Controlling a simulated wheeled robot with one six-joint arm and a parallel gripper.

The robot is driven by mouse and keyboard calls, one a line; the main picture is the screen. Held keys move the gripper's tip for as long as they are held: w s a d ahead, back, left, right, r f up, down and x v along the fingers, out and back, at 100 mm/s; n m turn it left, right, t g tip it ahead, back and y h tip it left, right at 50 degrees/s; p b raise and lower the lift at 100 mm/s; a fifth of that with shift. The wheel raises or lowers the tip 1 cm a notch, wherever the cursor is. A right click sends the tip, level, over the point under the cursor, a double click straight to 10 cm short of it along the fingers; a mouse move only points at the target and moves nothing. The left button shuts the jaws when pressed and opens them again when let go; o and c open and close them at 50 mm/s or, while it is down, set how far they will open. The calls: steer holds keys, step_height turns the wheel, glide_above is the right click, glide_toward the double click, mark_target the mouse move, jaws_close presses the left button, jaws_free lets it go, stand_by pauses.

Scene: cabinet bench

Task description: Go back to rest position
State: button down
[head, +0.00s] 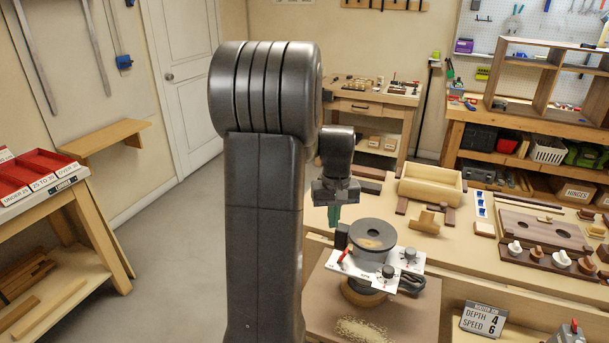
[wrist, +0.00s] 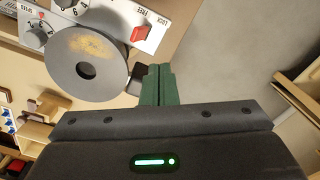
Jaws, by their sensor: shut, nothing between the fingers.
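My gripper (head: 334,214) hangs at the end of my arm in the head view, with its green fingers pointing down. In the wrist view the green fingers (wrist: 157,84) are together with nothing between them. Just below and right of it in the head view stands a router (head: 373,236) with a round grey top and a white control plate. The router also shows in the wrist view (wrist: 80,80), left of the fingers, with its red lock lever (wrist: 141,33). I cannot tell whether the fingertips touch the router. My upright arm hides part of the room in the head view.
The bench (head: 465,254) holds a wooden box (head: 430,185), a board with round recesses (head: 545,237) and several knobs. A sign (head: 483,319) stands at the front right. Red trays (head: 40,170) sit on a left-hand stand. Grey floor (head: 185,260) is clear left of my arm.

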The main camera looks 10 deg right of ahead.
steer(key=b, duration=0.5)
glide_above(332, 258)
step_height(332, 258, down, 7)
steer(key=shift+w+a, duration=0.1)
steer(key=shift+w, duration=0.05)
steer(key=shift+f, duration=0.1)
